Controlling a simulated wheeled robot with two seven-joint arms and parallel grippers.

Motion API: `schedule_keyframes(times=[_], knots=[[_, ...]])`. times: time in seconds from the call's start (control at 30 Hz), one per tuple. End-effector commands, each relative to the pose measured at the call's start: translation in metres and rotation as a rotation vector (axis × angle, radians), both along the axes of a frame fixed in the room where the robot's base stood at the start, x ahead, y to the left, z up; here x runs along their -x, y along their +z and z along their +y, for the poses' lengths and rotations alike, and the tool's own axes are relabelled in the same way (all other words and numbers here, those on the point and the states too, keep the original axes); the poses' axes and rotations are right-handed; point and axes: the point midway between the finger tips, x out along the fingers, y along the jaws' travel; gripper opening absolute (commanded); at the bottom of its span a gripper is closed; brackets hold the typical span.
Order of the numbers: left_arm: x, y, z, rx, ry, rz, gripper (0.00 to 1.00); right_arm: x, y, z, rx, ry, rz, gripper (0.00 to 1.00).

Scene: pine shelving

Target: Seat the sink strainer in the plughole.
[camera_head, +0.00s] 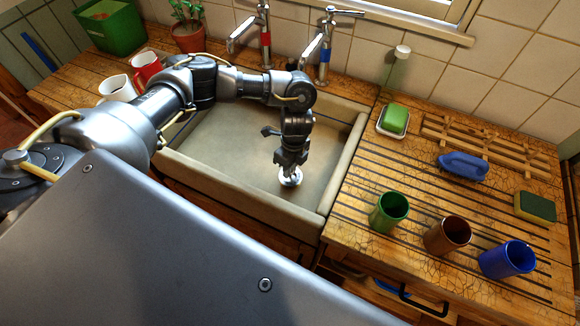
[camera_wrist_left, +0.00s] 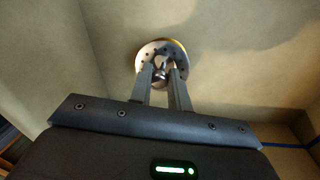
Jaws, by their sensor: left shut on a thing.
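The sink strainer (camera_head: 291,179) is a small round metal disc with holes and a central knob. My left gripper (camera_head: 289,168) points down into the sink and is shut on it. In the left wrist view the two fingers (camera_wrist_left: 163,80) pinch the knob of the strainer (camera_wrist_left: 150,52). A thin yellowish rim shows at the strainer's upper right edge. The plughole is not clearly visible; the strainer and gripper cover that spot. I cannot tell whether the strainer touches the sink floor. My right gripper is not in view.
The pale sink (camera_head: 215,150) has raised walls around the gripper. Two taps (camera_head: 324,48) stand behind it. Mugs (camera_head: 117,88) and a plant stand at left.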

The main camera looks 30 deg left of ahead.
Motion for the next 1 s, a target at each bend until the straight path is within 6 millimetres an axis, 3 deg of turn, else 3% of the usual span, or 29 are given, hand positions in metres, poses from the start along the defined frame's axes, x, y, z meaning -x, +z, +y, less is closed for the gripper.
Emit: schedule_keyframes(times=[1.0], knots=[[0.0, -0.021, 0.0, 0.0, 0.0, -0.001, 0.0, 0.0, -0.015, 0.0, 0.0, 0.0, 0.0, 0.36]])
